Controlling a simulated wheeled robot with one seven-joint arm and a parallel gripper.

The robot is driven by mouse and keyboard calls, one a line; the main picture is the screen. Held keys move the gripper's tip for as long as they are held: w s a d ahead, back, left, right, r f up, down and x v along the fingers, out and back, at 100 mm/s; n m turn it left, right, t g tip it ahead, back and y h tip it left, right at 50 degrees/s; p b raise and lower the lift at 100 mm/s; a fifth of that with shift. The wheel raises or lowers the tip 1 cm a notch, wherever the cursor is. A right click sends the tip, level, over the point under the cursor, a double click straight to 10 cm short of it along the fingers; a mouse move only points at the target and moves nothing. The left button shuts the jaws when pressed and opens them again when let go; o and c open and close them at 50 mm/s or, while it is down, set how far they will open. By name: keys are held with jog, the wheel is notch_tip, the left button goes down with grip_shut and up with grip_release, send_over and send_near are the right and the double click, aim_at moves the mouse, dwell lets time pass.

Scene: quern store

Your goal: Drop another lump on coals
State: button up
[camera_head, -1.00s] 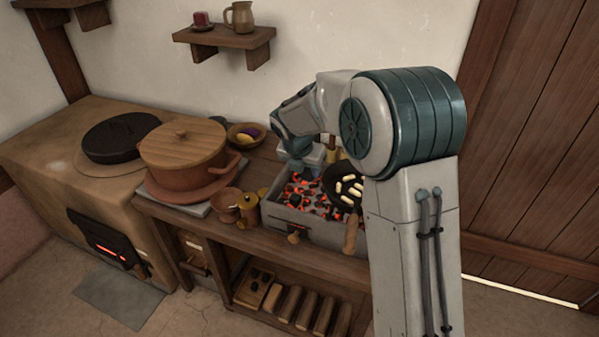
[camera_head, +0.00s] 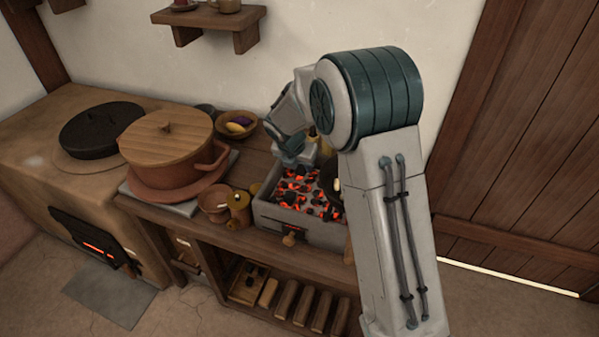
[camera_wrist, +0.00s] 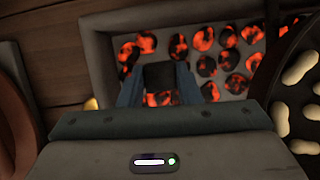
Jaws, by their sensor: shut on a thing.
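My gripper (camera_wrist: 159,88) is shut on a dark, blocky lump (camera_wrist: 160,74), held between its two fingers. In the wrist view the lump is in front of the glowing coals (camera_wrist: 205,65) inside the grey brazier (camera_wrist: 100,62). I cannot tell how high it is above them. In the head view my gripper (camera_head: 303,158) is over the back part of the brazier (camera_head: 272,217), and the lump cannot be made out there. The coals (camera_head: 300,190) glow orange among black pieces. A box with dark lumps (camera_head: 250,279) sits on the lower shelf.
A dark pan with pale pieces (camera_wrist: 298,95) is close on the right of the brazier, mostly hidden by my arm in the head view.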

jog(key=shift+f, duration=1.2)
jog(key=shift+f, duration=0.2)
jog(key=o, duration=1)
